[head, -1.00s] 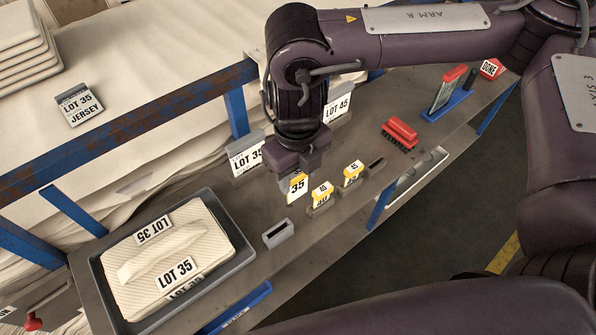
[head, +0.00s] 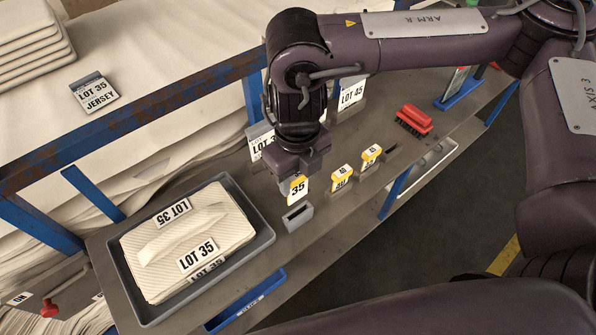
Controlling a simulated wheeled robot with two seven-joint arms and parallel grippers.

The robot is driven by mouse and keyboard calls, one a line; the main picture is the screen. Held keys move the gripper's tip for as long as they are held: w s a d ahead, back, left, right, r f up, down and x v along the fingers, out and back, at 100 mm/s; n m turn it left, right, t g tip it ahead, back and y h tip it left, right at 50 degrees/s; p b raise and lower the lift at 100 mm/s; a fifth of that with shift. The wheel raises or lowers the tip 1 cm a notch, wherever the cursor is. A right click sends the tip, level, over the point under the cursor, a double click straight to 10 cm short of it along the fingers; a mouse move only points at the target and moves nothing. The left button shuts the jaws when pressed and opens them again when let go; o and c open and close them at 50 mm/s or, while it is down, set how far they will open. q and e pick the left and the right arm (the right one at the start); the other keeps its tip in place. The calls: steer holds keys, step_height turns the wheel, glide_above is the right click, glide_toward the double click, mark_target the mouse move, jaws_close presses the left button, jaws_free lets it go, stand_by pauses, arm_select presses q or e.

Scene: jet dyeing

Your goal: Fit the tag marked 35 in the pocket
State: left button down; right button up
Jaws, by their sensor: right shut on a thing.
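The tag marked 35 (head: 298,190) is yellow and white and hangs upright under my right gripper (head: 298,176), which is shut on its top. A small grey pocket (head: 298,217) with a slot in its top stands on the shelf just below the tag. The tag's lower edge looks close above or at the slot; I cannot tell whether it is inside. My left gripper is not in view.
Two more yellow tags (head: 342,178) (head: 371,156) stand in holders to the right. A red brush (head: 414,120) lies beyond them. A grey tray (head: 262,240) with folded cloth labelled LOT 35 is at left. LOT cards stand behind my arm.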

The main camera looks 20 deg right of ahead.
mark_target(298, 199)
steer(key=shift+d+f+b, duration=0.1)
steer(key=shift+f+b, duration=0.25)
steer(key=shift+f, duration=0.4)
steer(key=shift+f+b, duration=0.55)
steer(key=shift+f, duration=0.15)
steer(key=shift+f+b, duration=1.05)
steer(key=shift+f, duration=0.45)
steer(key=shift+f+b, duration=1.4)
steer(key=shift+f, duration=0.7)
steer(key=o, duration=1)
steer(key=shift+o, duration=0.2)
